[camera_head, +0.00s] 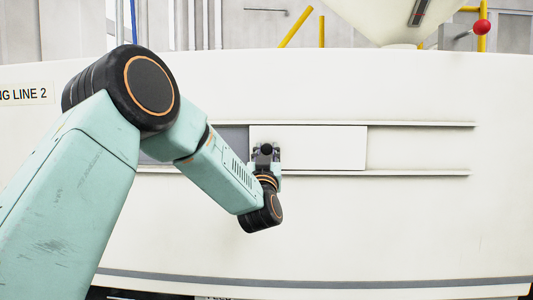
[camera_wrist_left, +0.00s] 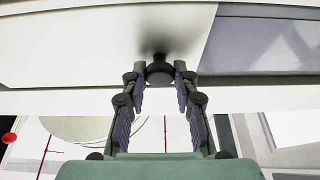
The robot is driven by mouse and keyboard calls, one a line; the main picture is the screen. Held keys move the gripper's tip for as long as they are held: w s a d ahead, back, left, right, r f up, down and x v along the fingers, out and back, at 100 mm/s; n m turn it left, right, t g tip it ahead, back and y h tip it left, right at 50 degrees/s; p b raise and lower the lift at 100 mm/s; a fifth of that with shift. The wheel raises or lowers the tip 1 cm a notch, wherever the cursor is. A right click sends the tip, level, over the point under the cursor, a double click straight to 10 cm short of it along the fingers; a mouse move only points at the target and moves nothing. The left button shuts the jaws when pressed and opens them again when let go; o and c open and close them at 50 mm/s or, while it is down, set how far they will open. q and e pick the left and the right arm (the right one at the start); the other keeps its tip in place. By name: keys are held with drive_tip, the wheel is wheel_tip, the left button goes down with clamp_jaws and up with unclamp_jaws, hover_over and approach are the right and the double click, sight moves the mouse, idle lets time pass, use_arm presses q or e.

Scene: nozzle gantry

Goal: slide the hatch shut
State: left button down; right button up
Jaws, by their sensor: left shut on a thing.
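The hatch (camera_head: 322,148) is a white sliding panel between two horizontal rails on a large cream machine wall. A grey opening (camera_head: 235,139) shows to its left, partly behind my left arm. A dark round knob (camera_head: 267,149) sits near the hatch's left edge. My left gripper (camera_head: 266,158) is at this knob, shut on it. In the left wrist view the knob (camera_wrist_left: 160,72) lies between the fingertips, against the pale hatch (camera_wrist_left: 100,45), with the grey opening (camera_wrist_left: 265,45) on the right. My right gripper is in neither view.
The upper rail (camera_head: 420,124) and lower rail (camera_head: 420,173) run on past the hatch to the right, with clear wall between them. A red ball-ended lever (camera_head: 481,27) stands at top right, well away from the hatch.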

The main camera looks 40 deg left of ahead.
use_arm(q)
drive_tip(key=shift+a, duration=0.2)
drive_tip(key=shift+d, duration=0.1)
drive_tip(key=c, duration=1.4)
unclamp_jaws()
drive_tip(key=o, duration=0.4)
drive_tip(key=shift+s+r, duration=0.1)
drive_tip(key=shift+s, duration=0.25)
drive_tip(key=shift+c, duration=0.2)
drive_tip(key=shift+w, duration=0.15)
